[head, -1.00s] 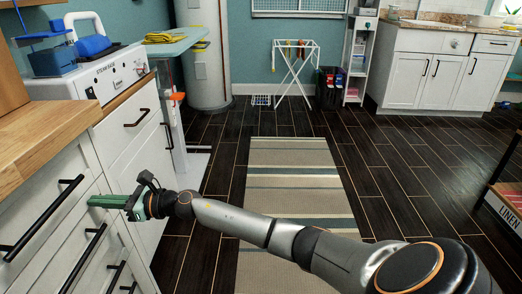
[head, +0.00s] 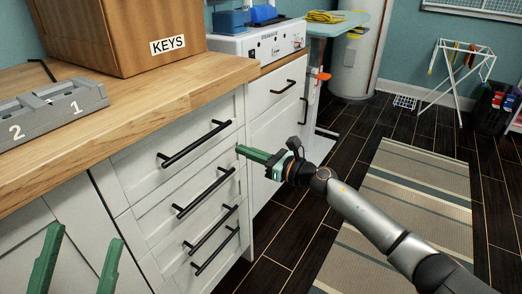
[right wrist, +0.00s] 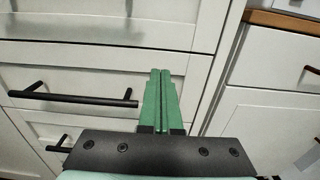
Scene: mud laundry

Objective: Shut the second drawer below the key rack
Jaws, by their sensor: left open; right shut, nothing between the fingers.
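A wooden box labelled KEYS (head: 125,35) stands on the counter. Under the counter is a white stack of drawers with black bar handles. The second drawer from the top (head: 155,226) has its handle (head: 205,192) in the middle of its front. I cannot tell clearly how far it stands out. My right gripper (head: 240,150) is shut and empty, its green tips at the upper right of that drawer front. In the right wrist view the shut fingers (right wrist: 160,75) point at a white front, right of a handle; contact is unclear. My left gripper (head: 85,237) is open and empty at the lower left.
A grey block numbered 2 and 1 (head: 50,108) lies on the wooden counter (head: 190,88). To the right are a white cabinet (head: 275,130) with a control panel above, a drying rack (head: 460,75) and a striped rug (head: 410,190). The dark floor between is clear.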

